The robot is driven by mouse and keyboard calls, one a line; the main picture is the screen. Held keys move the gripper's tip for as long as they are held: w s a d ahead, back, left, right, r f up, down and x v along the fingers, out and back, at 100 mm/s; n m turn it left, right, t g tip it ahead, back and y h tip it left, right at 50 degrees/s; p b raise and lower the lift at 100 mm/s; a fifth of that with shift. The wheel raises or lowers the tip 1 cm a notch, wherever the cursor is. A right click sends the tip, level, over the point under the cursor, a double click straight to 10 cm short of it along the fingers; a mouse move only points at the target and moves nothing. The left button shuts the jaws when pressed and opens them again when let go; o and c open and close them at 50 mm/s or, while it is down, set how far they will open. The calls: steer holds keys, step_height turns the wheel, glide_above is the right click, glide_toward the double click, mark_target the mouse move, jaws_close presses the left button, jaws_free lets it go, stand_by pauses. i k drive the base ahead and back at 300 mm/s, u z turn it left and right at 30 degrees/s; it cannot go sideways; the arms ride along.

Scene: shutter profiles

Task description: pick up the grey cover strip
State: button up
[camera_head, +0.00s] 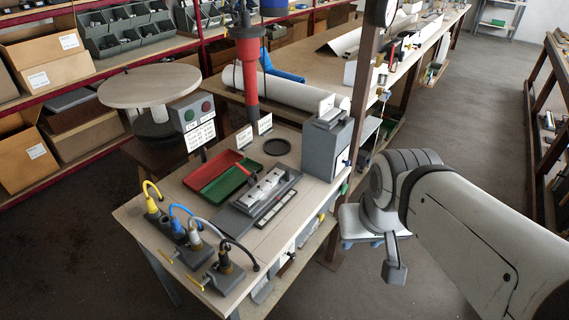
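A workbench (150,225) stands left of my arm. On it is a dark grey fixture (236,221) with a light grey, blocky long piece (265,187) on top. A narrow strip (277,208) with pale and dark sections lies along the fixture's near right side. I cannot tell which of these, if any, is the grey cover strip. My arm comes in from the right, and its end (394,268) hangs beside the bench's right side, apart from the fixture. The fingers are too small and turned away to tell if they are open or shut.
A tray with red and green halves (219,177) lies behind the fixture. Several cabled tools (196,243) stand at the bench's front left. A grey box (327,139) stands at the back right beside a dark post (364,80). A red column tool (248,65) rises behind.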

mark_target(256, 194)
steer(key=z, duration=3.45)
steer(key=k, duration=2.5)
steer(key=u, duration=1.7)
steer(key=i, duration=0.45)
steer(key=u, duration=0.1)
